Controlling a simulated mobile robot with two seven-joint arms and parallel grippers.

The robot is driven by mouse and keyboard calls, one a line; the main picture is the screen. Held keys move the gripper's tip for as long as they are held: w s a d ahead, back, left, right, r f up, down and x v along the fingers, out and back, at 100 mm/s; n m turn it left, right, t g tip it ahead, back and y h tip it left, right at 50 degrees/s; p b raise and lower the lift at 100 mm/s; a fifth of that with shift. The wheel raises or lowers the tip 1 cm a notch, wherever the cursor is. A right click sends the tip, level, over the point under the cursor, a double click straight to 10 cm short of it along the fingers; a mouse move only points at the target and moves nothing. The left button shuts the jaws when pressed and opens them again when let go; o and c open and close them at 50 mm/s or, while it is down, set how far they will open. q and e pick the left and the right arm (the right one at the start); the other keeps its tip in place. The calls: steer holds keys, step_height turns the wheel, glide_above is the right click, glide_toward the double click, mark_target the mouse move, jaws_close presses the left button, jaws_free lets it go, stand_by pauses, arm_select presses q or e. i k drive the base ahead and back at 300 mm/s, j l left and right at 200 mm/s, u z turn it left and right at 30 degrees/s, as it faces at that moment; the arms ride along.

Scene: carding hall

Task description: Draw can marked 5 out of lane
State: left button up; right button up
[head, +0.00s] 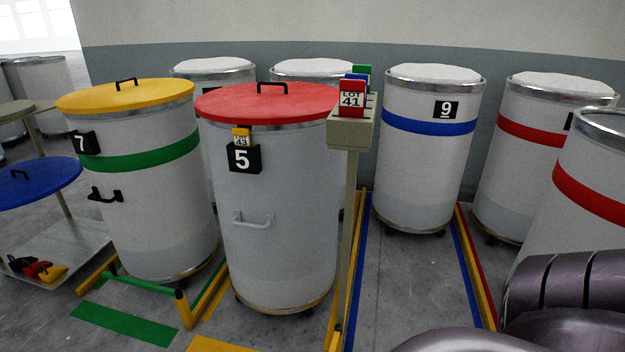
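The can marked 5 (280,215) stands upright in the middle of the head view. It is grey-white with a red lid (265,103) that has a black handle. A black plate with a white 5 (243,159) and a small yellow tag reading 43 (241,136) sit near its top. A pale handle (253,219) is on its front. The can stands on castors between yellow floor rails. Neither of my grippers is in view; dark purple links of my own show at the lower right, well apart from the can.
Can 7 (150,215) with a yellow lid stands at left behind a green bar (142,284). A post with a LOT 41 card (352,98) stands close at the right of can 5. Can 9 (425,175) is behind right. Floor with a green patch (124,324) lies in front.

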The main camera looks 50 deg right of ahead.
mark_target(276, 198)
steer(key=l+z, duration=0.1)
steer(key=z, duration=1.45)
steer(key=l+u, duration=0.4)
steer(key=l, duration=0.3)
steer(key=i, duration=0.05)
